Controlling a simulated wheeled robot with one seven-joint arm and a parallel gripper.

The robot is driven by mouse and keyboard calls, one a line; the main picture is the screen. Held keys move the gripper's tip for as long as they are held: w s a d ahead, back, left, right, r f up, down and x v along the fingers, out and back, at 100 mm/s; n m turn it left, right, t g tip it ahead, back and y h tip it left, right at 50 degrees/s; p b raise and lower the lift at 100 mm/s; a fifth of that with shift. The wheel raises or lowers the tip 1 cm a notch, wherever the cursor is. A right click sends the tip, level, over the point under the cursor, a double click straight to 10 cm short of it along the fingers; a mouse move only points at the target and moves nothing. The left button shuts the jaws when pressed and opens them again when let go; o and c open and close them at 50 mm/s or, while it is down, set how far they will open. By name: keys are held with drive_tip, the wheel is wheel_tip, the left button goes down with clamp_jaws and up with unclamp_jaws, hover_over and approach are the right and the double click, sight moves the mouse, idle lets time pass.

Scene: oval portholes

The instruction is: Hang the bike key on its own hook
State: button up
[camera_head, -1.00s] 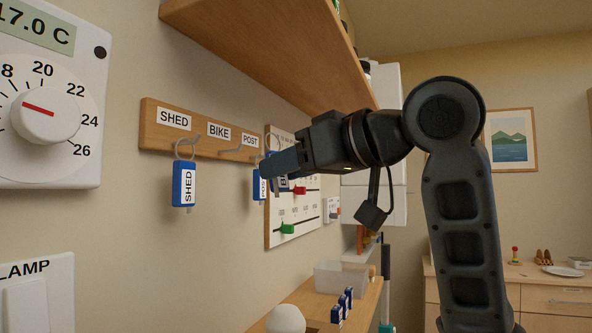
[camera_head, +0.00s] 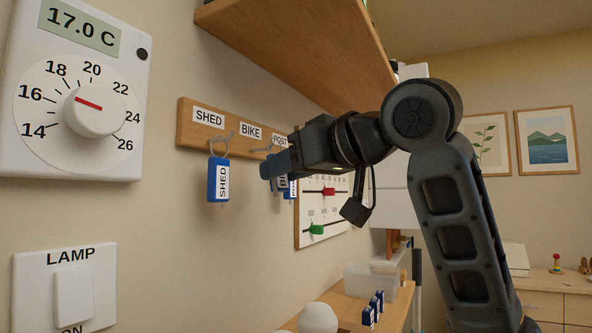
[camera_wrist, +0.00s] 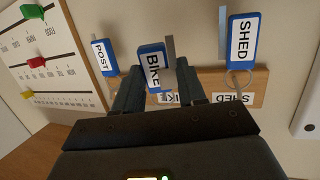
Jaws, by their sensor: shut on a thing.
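The blue bike key tag (camera_head: 282,183) hangs from my gripper (camera_head: 275,167), which is shut on it. In the wrist view the tag (camera_wrist: 153,68) is between my fingers (camera_wrist: 160,92), its BIKE label readable. The wooden hook board (camera_head: 193,124) carries SHED, BIKE and POST labels. The bike hook (camera_head: 260,150), under the BIKE label (camera_head: 251,131), looks bare, just left of my fingertips. The gap between the key's ring and this hook cannot be judged. My gripper partly covers the POST end of the board.
The shed key (camera_head: 218,180) hangs at the left; the post key (camera_wrist: 104,57) hangs close on the other side. A wooden shelf (camera_head: 300,45) runs above. A slider panel (camera_head: 335,224) is behind my gripper. A thermostat (camera_head: 75,90) and lamp switch (camera_head: 66,288) are on the left wall.

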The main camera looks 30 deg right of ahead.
drive_tip(key=shift+w+a+f, duration=0.15)
drive_tip(key=shift+w+a, duration=0.3)
drive_tip(key=shift+w, duration=0.15)
drive_tip(key=shift+w+a+f, duration=0.2)
drive_tip(key=shift+w+f, duration=0.1)
drive_tip(key=shift+w, duration=0.05)
drive_tip(key=shift+f, duration=0.1)
drive_tip(key=o, duration=1.1)
